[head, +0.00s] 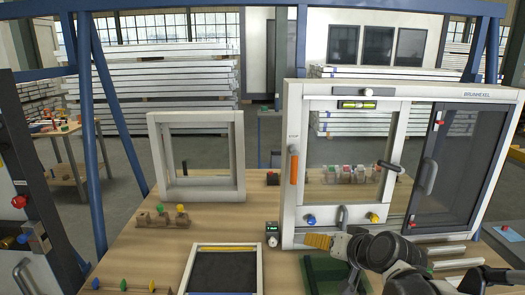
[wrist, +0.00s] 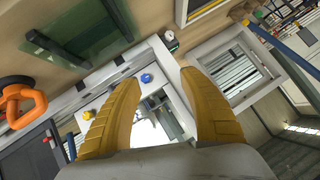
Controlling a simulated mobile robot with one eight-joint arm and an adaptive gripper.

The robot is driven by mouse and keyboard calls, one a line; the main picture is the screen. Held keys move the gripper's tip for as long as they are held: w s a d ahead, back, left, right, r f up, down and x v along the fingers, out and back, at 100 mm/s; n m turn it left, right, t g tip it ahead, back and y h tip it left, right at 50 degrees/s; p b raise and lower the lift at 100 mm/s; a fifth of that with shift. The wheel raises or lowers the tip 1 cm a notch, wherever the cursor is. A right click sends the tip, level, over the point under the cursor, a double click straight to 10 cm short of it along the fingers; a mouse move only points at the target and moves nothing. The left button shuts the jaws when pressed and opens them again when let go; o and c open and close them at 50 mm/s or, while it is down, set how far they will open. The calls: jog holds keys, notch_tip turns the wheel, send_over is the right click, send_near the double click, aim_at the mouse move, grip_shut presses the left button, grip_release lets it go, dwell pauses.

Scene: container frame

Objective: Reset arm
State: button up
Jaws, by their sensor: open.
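My arm (head: 385,252) reaches in from the lower right of the head view. My gripper (head: 316,241) has yellow fingers and is in front of the lower rail of the large white window frame (head: 289,120). In the wrist view the two yellow fingers of my gripper (wrist: 160,78) stand apart, with nothing held between them. A blue knob (head: 310,220) on the frame is just above the fingers in the head view; the blue knob also shows in the wrist view (wrist: 146,78). I cannot tell whether the fingers touch the frame.
A smaller white frame (head: 240,155) stands at the back left of the wooden table (head: 140,240). A dark framed panel (head: 222,270) and a green tray (head: 318,272) lie near the front. An orange handle (head: 294,168) is on the large frame.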

jog(key=s+d+n+g+h, duration=0.2)
jog(key=s+g+h, duration=0.1)
jog(key=s, duration=1.7)
jog(key=shift+d+f, duration=0.15)
jog(key=shift+f, duration=0.05)
dwell(0.6)
